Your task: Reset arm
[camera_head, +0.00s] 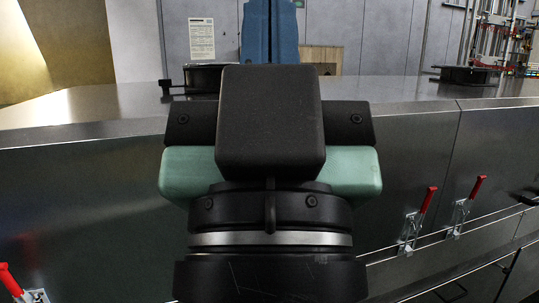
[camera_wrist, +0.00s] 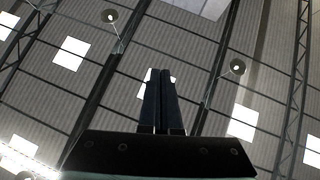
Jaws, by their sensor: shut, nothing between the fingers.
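My gripper shows in the wrist view (camera_wrist: 160,75) with its two dark fingers side by side and closed together, nothing between them. The wrist view looks up at the ceiling, so the gripper points upward. In the head view my wrist and the green-and-black gripper body fill the middle of the picture, close to the camera.
A long metal dryer housing (camera_head: 90,185) runs across behind my arm, with red-handled latches (camera_head: 427,200) on its front. Dark round fittings (camera_head: 467,74) sit on its top. The wrist view shows ceiling beams and lamps (camera_wrist: 237,66).

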